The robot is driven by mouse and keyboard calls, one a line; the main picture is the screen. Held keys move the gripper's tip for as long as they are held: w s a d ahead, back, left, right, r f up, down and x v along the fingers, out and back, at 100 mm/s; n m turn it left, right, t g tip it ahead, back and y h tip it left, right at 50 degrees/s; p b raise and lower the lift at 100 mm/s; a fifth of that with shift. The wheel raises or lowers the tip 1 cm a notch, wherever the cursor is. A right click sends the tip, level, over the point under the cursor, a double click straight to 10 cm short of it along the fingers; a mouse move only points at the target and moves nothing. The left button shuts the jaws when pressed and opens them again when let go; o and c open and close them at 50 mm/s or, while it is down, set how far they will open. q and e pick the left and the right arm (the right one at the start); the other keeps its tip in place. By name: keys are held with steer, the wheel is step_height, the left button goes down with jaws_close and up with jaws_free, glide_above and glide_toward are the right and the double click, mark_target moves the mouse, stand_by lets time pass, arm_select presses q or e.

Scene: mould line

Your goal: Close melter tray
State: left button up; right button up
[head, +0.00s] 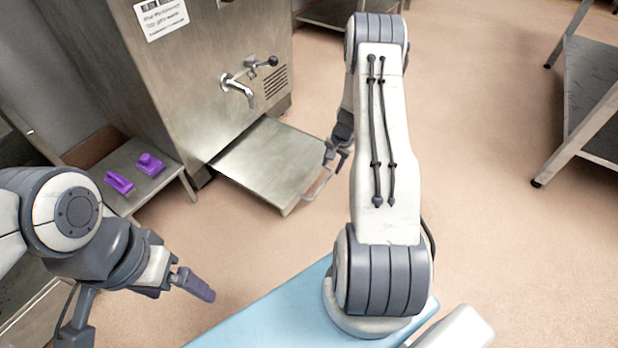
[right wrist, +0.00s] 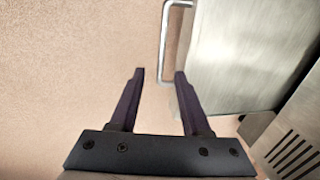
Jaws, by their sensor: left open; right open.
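The melter tray (head: 262,160) is a flat steel slab that sticks out from the bottom of the steel melter (head: 190,70). Its bar handle (head: 320,187) is on the outer end; it also shows in the right wrist view (right wrist: 163,45). My right gripper (head: 338,157) is beside the handle end. In the right wrist view it (right wrist: 160,74) is open and empty, with the handle's end just beyond the gap between the fingertips. I cannot tell if they touch. My left gripper (head: 182,290) is open and empty at lower left, away from the tray.
A low steel stand (head: 150,185) left of the tray holds two purple items (head: 119,182) (head: 150,165). A tap (head: 238,88) juts from the melter above the tray. A steel table (head: 590,100) stands at right. The floor between tray and table is clear, apart from my right arm.

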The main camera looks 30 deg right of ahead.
mark_target(324, 183)
steer(key=f+b, duration=0.2)
steer(key=f, duration=0.1)
steer(key=w+f+b, duration=0.1)
steer(key=f, duration=0.2)
steer(key=w+a+f+b, duration=0.1)
steer(key=f+b, duration=0.1)
steer(key=f, duration=0.1)
steer(key=shift+a+f+b, duration=0.1)
steer(key=shift+f+b, duration=0.15)
steer(key=shift+b, duration=0.05)
jaws_close()
stand_by(1.0)
